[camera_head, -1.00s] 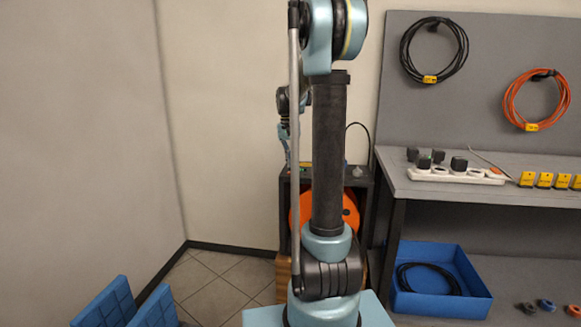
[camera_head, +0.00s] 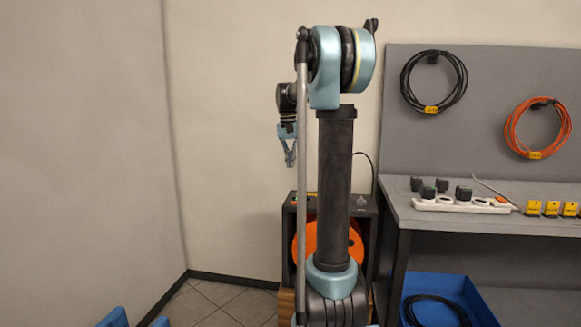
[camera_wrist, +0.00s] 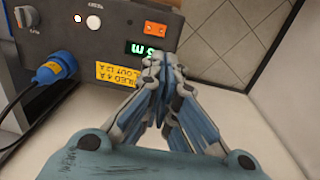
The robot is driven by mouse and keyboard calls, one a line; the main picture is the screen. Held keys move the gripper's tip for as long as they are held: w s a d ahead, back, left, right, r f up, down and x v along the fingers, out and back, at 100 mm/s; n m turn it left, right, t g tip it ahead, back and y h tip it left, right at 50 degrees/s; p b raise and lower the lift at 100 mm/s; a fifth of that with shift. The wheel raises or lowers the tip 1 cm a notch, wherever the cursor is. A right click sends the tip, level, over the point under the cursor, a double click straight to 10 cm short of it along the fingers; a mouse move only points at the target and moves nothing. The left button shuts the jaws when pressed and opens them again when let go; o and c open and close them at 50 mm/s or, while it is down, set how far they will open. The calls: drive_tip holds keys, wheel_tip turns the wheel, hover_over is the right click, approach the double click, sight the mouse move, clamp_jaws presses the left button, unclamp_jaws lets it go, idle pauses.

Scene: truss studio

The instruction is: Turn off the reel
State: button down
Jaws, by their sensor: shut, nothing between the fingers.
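The reel is an orange drum (camera_head: 310,242) in a dark cabinet (camera_head: 369,226) against the wall, partly hidden behind my arm. In the wrist view its dark panel (camera_wrist: 100,50) carries an orange rocker switch (camera_wrist: 155,28), a lit green display (camera_wrist: 146,48), a grey knob (camera_wrist: 27,15), a white button and a small red light. I cannot tell the switch's position. My gripper (camera_head: 290,164) is shut and empty, pointing down above the cabinet's left top. In the wrist view my gripper (camera_wrist: 155,62) overlaps the panel's lower edge in the picture, apart from the switch.
A blue plug (camera_wrist: 58,68) with a dark cable sits in the panel, beside a yellow label (camera_wrist: 118,73). To the right stands a grey workbench (camera_head: 480,221) with a power strip (camera_head: 462,203). A blue bin (camera_head: 455,290) is below. Floor to the left is mostly clear.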

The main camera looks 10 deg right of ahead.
sight(296, 202)
drive_tip(key=shift+s+d+r+h, duration=0.2)
drive_tip(key=shift+s+d+h, duration=0.1)
drive_tip(key=shift+d, duration=0.35)
drive_tip(key=shift+f, duration=0.1)
drive_tip(key=f, duration=0.4)
drive_tip(key=d+f, duration=0.1)
drive_tip(key=f, duration=0.8)
drive_tip(key=shift+s+d+f, duration=0.25)
drive_tip(key=shift+d+f, duration=0.05)
drive_tip(key=shift+f, duration=0.1)
